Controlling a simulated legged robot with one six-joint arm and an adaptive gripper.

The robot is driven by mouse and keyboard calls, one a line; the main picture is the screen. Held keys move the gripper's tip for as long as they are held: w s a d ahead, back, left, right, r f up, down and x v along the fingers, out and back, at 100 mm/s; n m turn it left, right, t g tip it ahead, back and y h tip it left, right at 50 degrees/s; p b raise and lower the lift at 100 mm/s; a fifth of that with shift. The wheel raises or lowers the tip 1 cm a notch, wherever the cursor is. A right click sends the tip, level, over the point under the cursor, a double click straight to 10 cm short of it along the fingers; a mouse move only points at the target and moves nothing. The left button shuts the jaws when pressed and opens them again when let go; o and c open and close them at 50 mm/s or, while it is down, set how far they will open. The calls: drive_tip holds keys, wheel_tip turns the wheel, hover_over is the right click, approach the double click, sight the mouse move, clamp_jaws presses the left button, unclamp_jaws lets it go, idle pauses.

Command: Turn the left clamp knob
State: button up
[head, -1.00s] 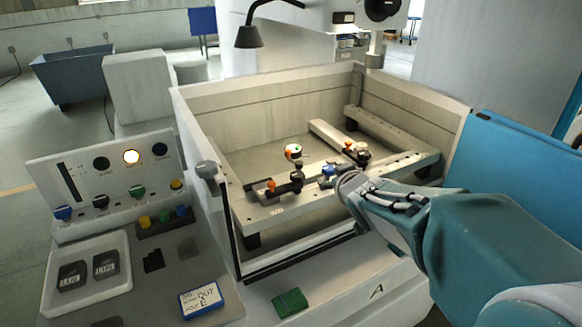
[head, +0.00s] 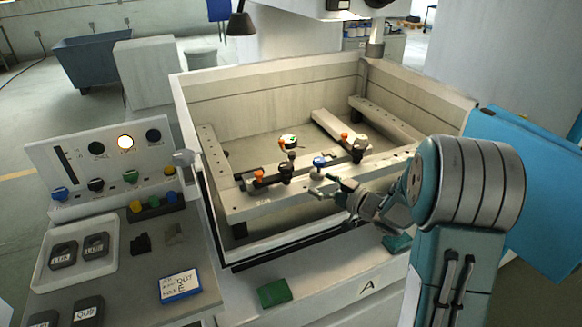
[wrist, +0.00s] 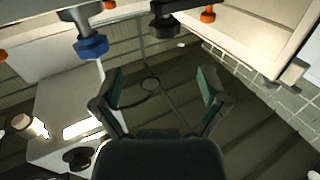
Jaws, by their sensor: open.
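The left clamp on the work rail (head: 262,208) has a black knob (head: 286,172) and a smaller orange knob (head: 259,176). A blue knob (head: 319,162) stands between it and the right clamp, which has a black knob (head: 360,150) and an orange one (head: 344,136). My gripper (head: 325,187) is open and empty in front of the rail, below and near the blue knob and right of the left clamp. In the wrist view the fingers (wrist: 157,95) are spread with nothing between them. A blue knob (wrist: 90,46) and a black knob (wrist: 163,25) show beyond them; which clamp bears that black knob is unclear.
The pale tank wall (head: 270,78) surrounds the rail. A control panel (head: 105,160) and a tray (head: 45,285) stand left. A green block (head: 274,292) lies on the front ledge. A blue panel (head: 525,190) is at right. A dark lamp (head: 241,22) hangs above.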

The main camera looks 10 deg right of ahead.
sight(286, 167)
drive_tip(key=x, duration=0.9)
drive_tip(key=shift+w+a, duration=0.1)
drive_tip(key=shift+a, duration=0.25)
drive_tip(key=shift+w+a, duration=0.3)
drive_tip(key=shift+w, duration=0.2)
drive_tip(key=shift+w+a, duration=0.1)
drive_tip(key=shift+a, duration=0.25)
drive_tip(key=c, duration=0.7)
drive_tip(key=shift+d, duration=0.15)
drive_tip(key=c, duration=0.5)
